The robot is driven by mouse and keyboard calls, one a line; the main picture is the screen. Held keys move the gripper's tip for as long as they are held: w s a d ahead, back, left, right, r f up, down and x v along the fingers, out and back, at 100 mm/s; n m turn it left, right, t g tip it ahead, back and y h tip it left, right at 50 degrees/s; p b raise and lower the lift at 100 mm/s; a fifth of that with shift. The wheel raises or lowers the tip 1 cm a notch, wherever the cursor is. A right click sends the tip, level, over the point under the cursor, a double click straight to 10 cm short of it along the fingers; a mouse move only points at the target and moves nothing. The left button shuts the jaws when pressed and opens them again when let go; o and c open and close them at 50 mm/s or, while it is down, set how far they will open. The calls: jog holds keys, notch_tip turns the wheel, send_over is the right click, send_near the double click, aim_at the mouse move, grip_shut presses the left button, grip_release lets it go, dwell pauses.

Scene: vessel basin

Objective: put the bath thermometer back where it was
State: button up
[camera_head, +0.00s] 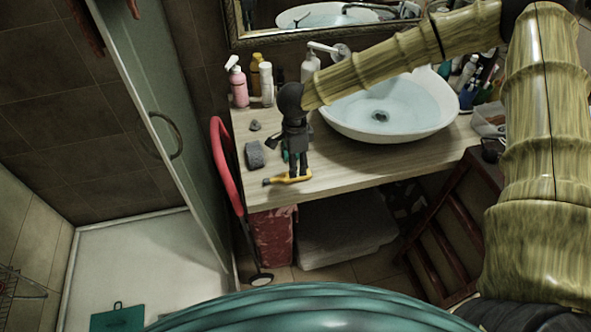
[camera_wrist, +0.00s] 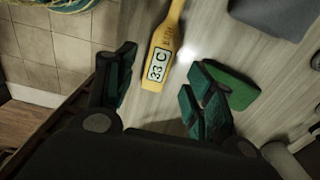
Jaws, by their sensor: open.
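The bath thermometer (camera_wrist: 163,45) is yellow with a display reading 33 C. In the wrist view it lies flat on the pale wooden counter, ahead of and between my open fingers. In the head view the thermometer (camera_head: 276,181) lies near the counter's front edge, partly hidden by my gripper. My gripper (camera_head: 297,172) points down over it; its two fingers also show in the wrist view (camera_wrist: 160,85), spread apart. I cannot tell whether they touch the thermometer. The counter (camera_head: 345,165) carries a white vessel basin (camera_head: 440,115) holding water.
A grey block (camera_head: 255,155) and a small grey stone (camera_head: 255,125) lie left of my gripper. A green item (camera_wrist: 232,88) lies beside the right finger. A pink pump bottle (camera_head: 238,86) stands behind. The counter's front between gripper and basin is clear.

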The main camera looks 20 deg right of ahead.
notch_tip(320, 180, up, 8)
jog(key=b, duration=0.1)
dwell(0.4)
